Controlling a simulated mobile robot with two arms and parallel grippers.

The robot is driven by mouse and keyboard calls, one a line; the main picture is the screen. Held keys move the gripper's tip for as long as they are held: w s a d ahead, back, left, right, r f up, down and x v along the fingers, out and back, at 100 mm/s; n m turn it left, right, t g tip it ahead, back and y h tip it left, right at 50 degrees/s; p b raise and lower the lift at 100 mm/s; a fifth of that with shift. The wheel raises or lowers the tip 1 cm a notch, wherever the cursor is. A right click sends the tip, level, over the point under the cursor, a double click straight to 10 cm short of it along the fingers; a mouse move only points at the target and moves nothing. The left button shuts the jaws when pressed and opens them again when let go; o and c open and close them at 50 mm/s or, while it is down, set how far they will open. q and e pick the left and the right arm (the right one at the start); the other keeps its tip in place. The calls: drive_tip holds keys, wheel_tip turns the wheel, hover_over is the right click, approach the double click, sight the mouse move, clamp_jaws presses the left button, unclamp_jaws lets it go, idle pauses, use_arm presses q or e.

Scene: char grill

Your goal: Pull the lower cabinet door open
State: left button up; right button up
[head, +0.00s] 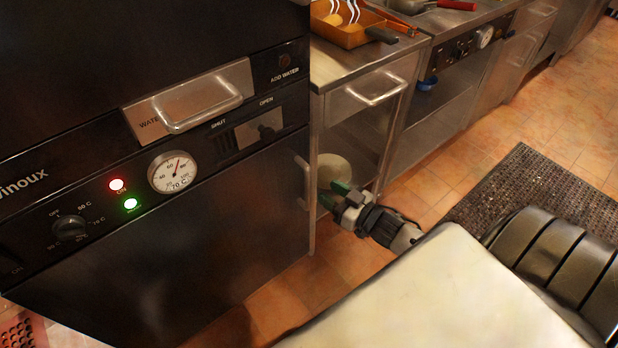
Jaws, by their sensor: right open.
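The lower cabinet door (190,245) is a dark metal panel below the control strip. It looks closed. Its upright metal handle (301,182) is at its right edge. My right gripper (332,195) is just right of this handle, with its green-padded fingers pointing left towards it. The gripper is open, and I see a small gap between the fingertips and the handle. My left gripper is not in view.
The control strip carries a dial thermometer (173,172), a knob (69,228) and a water drawer handle (200,105). A steel counter (350,60) holds an orange tray (345,35). A round pale item (333,168) sits behind my gripper. A dark mat (530,185) lies on the tiled floor.

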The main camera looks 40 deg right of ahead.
sight(308, 179)
drive_tip(key=x, duration=0.7)
drive_tip(key=shift+w+a+f, duration=0.1)
drive_tip(key=shift+w+f, duration=0.05)
drive_tip(key=shift+w, duration=0.25)
clamp_jaws()
